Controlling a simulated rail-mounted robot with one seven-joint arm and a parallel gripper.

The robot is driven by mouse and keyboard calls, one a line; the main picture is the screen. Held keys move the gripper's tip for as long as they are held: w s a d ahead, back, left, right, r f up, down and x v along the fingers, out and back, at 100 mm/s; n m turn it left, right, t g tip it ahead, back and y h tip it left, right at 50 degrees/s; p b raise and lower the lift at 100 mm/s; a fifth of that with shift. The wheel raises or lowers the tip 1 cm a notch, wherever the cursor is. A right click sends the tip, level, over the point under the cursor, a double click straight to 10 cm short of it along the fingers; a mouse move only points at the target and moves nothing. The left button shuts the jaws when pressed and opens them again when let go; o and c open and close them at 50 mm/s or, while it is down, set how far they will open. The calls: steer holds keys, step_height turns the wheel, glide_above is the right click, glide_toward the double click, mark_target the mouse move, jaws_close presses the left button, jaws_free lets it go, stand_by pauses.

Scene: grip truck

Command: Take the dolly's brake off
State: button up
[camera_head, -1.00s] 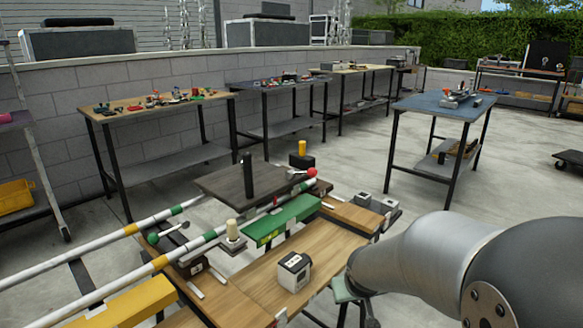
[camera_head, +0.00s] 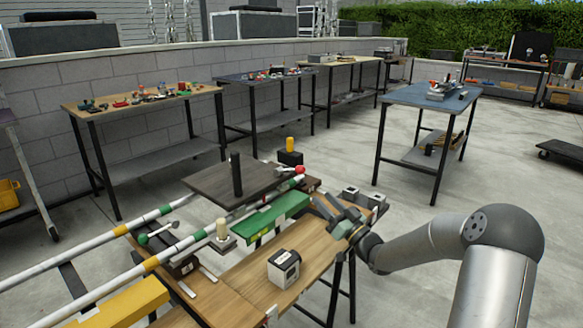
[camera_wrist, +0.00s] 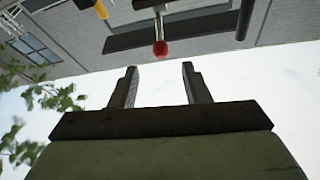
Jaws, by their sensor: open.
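The dolly is a dark flat platform (camera_head: 212,184) with a black upright post (camera_head: 236,175), on striped rails. A red knob (camera_head: 299,170) on a short metal lever is at its right end. In the wrist view the red knob (camera_wrist: 160,48) is on a metal rod, beyond the fingertips and roughly centred between them. My gripper (camera_head: 326,205) is open and empty, in front of and right of the knob, apart from it. Both fingers show in the wrist view (camera_wrist: 160,78) with nothing between them. Whether this lever is the brake, I cannot tell.
A white-and-black box (camera_head: 284,268) sits on the wooden bench (camera_head: 240,283). A green-knobbed lever (camera_head: 143,239) is by the rails at left. A yellow cylinder on a black box (camera_head: 290,150) stands behind the dolly.

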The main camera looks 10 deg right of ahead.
mark_target(289, 171)
steer(key=b+x, duration=0.1)
steer(key=x, duration=1.4)
steer(key=shift+w+a+r, duration=0.15)
steer(key=shift+w, duration=0.15)
jaws_close()
